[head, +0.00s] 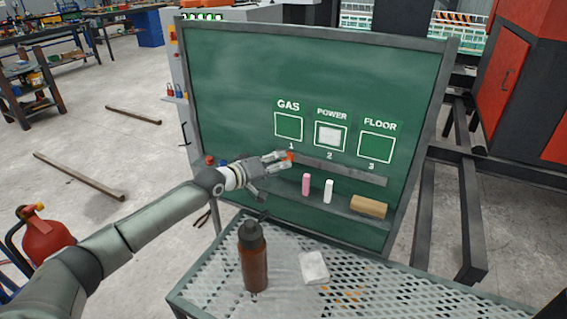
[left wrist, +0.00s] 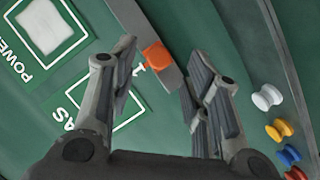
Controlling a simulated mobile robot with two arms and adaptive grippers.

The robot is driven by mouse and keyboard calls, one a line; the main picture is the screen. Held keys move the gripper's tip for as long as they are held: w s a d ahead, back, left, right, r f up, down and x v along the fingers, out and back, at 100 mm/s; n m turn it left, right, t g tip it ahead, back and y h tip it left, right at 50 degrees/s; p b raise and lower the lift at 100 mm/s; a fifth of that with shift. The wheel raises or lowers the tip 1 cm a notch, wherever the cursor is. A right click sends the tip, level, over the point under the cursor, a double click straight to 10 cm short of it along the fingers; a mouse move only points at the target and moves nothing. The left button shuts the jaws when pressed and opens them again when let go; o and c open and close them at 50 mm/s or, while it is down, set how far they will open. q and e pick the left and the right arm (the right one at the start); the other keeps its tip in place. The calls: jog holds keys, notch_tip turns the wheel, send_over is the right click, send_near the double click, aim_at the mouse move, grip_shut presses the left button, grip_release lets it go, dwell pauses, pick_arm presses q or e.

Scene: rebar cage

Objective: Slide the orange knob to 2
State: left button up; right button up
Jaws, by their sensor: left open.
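The orange knob (head: 290,156) sits at the left end of a grey slide rail (head: 335,172) on the green board, under the number 1. In the left wrist view the orange knob (left wrist: 157,57) shows between and beyond the fingertips, beside the printed 1. My left gripper (head: 276,161) is open at the knob, its fingers on either side of it; in the left wrist view the gripper (left wrist: 160,75) is open and empty. I cannot tell whether a finger touches the knob. The number 2 is printed above the rail's middle, under POWER. My right gripper is not in view.
The green board (head: 240,90) has a ledge with a pink stick (head: 306,184), a white stick (head: 328,191) and a wooden block (head: 369,206). Coloured round pegs (left wrist: 279,129) lie near the gripper. A brown bottle (head: 254,262) and white cloth (head: 314,267) stand on the mesh table (head: 215,285).

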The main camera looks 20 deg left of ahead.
aim_at(287, 159)
pick_arm(q)
jog(key=x, duration=0.3)
jog(key=shift+w+d, duration=0.1)
jog(key=shift+w, duration=0.2)
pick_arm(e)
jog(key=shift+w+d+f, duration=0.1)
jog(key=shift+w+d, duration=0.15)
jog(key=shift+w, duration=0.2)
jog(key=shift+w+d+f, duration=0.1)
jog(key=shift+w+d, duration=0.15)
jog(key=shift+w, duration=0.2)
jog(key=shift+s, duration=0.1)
pick_arm(q)
jog(key=shift+c, duration=0.8)
grip_shut()
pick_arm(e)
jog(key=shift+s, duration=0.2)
